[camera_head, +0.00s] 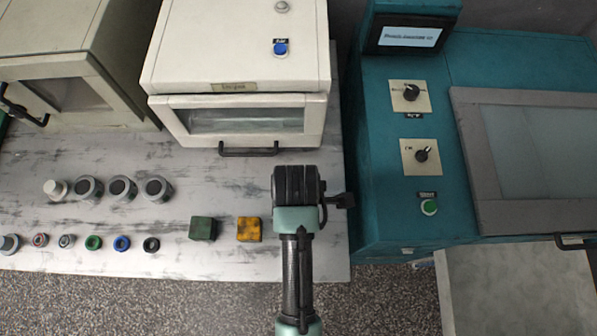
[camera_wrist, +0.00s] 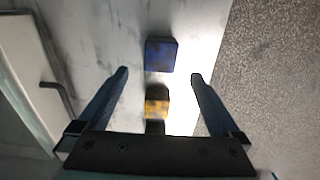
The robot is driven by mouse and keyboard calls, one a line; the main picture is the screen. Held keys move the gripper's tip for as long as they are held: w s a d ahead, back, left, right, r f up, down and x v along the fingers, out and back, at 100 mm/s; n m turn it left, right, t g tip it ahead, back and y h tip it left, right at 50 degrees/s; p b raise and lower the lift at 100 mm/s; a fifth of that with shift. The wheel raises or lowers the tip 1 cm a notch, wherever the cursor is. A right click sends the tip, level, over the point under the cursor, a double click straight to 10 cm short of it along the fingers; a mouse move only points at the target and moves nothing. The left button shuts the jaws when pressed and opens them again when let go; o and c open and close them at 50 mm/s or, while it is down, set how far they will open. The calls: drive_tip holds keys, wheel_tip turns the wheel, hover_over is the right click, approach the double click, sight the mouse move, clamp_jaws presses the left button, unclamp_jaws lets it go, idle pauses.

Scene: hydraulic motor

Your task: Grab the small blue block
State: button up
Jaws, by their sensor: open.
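The small blue block (camera_wrist: 161,54) lies on the worktable, in the upper middle of the wrist view. It is a squarish block with a worn surface. In the head view it does not show; my arm and gripper cover that part of the table. My gripper (camera_wrist: 158,74) is open and empty, its two fingers spread wide. The blue block shows just beyond the fingertips, roughly centred between their lines. I cannot tell the exact height of the fingers above it. In the head view my gripper (camera_head: 298,183) hangs over the right part of the table.
A yellow block (camera_head: 249,229) and a green block (camera_head: 203,228) stand left of my gripper. Several round parts lie further left. A white machine (camera_head: 235,60) with a black handle (camera_head: 248,152) stands behind, and a teal machine (camera_head: 400,215) stands to the right.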

wheel_tip(320, 180, down, 4)
drive_tip(key=shift+r, duration=0.1)
drive_tip(key=shift+d+f+p, duration=0.1)
drive_tip(key=shift+f+p, duration=0.2)
drive_tip(key=shift+f, duration=2.3)
drive_tip(key=shift+r, duration=0.1)
clamp_jaws()
